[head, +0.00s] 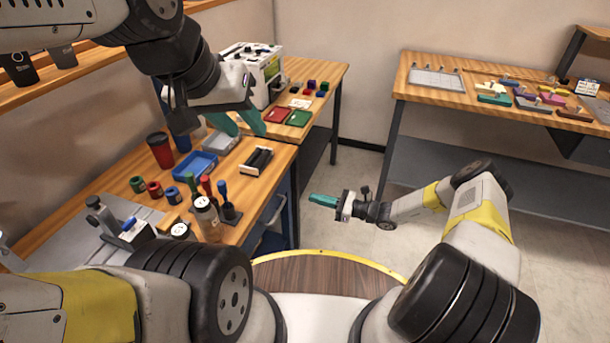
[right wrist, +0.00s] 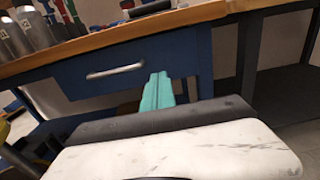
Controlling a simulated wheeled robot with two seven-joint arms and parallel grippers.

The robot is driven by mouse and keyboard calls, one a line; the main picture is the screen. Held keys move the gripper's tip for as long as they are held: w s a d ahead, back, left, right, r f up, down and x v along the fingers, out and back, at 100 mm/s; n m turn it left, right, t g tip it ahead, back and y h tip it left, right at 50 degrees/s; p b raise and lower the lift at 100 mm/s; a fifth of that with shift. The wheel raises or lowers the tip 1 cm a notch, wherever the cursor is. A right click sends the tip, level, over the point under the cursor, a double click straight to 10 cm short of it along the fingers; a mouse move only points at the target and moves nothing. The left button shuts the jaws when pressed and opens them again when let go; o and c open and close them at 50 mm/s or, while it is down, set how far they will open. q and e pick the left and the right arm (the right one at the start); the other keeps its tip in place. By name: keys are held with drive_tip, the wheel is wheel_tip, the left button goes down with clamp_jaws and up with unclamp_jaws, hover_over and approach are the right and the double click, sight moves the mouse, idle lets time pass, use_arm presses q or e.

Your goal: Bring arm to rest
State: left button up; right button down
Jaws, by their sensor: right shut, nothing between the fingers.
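My right gripper (head: 322,200) hangs in free air over the floor, to the right of the near workbench, with its teal fingers pointing left. Its fingers are together and empty. In the right wrist view the closed teal fingers (right wrist: 157,92) show in front of the bench's blue drawer front, apart from it. My left gripper (head: 240,121) is above the bench near the grey tray, its two teal fingers spread apart with nothing seen between them. The left arm comes in from the upper left.
The near wooden workbench (head: 117,182) carries a blue tray (head: 195,167), a red-and-black cup (head: 160,150), a black roller-like holder (head: 257,160) and several tools. A white machine (head: 252,70) stands behind. Another table (head: 432,80) is at the right. Floor between the tables is clear.

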drive_tip(key=shift+v, duration=1.65)
drive_tip(key=s+d+r+n+g+h, duration=0.25)
drive_tip(key=r+n, duration=0.25)
drive_tip(key=r, duration=0.5)
drive_tip(key=s+d+r+n+g+h, duration=0.1)
drive_tip(key=s+r+n+h, duration=0.35)
drive_tip(key=r, duration=0.65)
drive_tip(key=s+d+r+n+g+h, duration=0.25)
drive_tip(key=r+n, duration=0.35)
drive_tip(key=r, duration=0.4)
drive_tip(key=s+d+r+n+t+h, duration=0.2)
drive_tip(key=s+d+r+n+t, duration=0.1)
drive_tip(key=s+r, duration=0.4)
drive_tip(key=s+d+r+n+t+h, duration=0.3)
drive_tip(key=s+r, duration=0.5)
drive_tip(key=s, duration=0.4)
drive_tip(key=shift+d+r+t+h, duration=0.3)
drive_tip(key=shift+d+t, duration=0.25)
drive_tip(key=shift+t, duration=0.25)
